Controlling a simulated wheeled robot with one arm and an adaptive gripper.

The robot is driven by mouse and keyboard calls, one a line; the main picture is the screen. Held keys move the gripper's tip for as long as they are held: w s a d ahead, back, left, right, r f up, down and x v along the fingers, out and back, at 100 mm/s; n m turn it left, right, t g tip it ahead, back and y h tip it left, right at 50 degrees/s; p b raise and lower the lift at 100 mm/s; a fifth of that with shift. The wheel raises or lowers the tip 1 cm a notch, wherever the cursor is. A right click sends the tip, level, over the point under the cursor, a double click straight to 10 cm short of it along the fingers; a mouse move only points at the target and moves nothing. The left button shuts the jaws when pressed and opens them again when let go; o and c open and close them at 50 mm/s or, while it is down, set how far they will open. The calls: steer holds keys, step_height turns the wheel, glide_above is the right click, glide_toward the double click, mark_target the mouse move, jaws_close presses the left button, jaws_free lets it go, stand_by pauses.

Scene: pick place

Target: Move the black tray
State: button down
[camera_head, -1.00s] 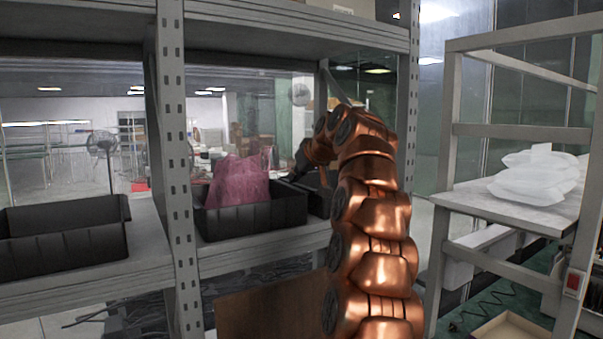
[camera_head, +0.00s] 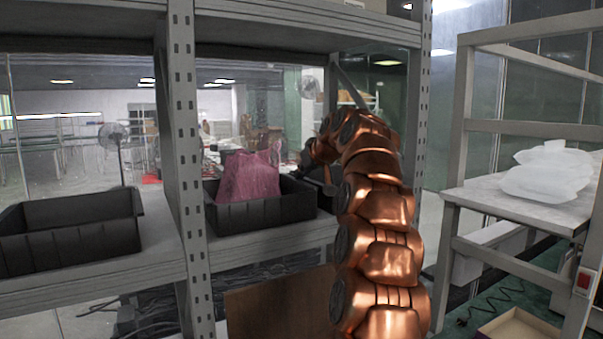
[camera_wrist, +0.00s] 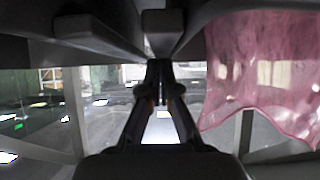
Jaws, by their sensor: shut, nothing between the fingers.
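A black tray (camera_head: 262,214) holding a pink translucent bag (camera_head: 250,176) stands on the shelf, left of my arm. Another black tray (camera_head: 70,245) stands on the left shelf section and looks empty. A further dark tray shows partly behind my arm, mostly hidden. Dark tray-like edges lie along the top there, and the pink bag (camera_wrist: 262,75) fills the upper right.
A grey perforated post (camera_head: 187,160) separates the two shelf sections, and another upright (camera_head: 420,120) stands right of my arm. An upper shelf board (camera_head: 290,40) runs above the trays. A side rack (camera_head: 520,205) at right carries white bags (camera_head: 547,172).

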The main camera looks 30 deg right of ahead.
mark_target(313, 186)
steer(key=shift+f, duration=0.6)
steer(key=shift+s+f+b, duration=0.2)
steer(key=shift+s+b, duration=0.4)
steer(key=shift+s+a+f+b, duration=0.15)
steer(key=shift+s+b, duration=0.7)
steer(key=shift+s, duration=0.55)
steer(key=shift+s+a+f+b, duration=0.15)
steer(key=shift+s+b, duration=0.65)
steer(key=shift+s, duration=0.6)
steer(key=shift+r, duration=0.1)
steer(key=shift+r+p, duration=0.6)
steer(key=shift+r, duration=0.3)
steer(key=s+a+b, duration=0.1)
steer(key=s+b, duration=0.2)
steer(key=s, duration=0.9)
steer(key=shift+r, duration=0.45)
steer(key=shift+s, duration=0.1)
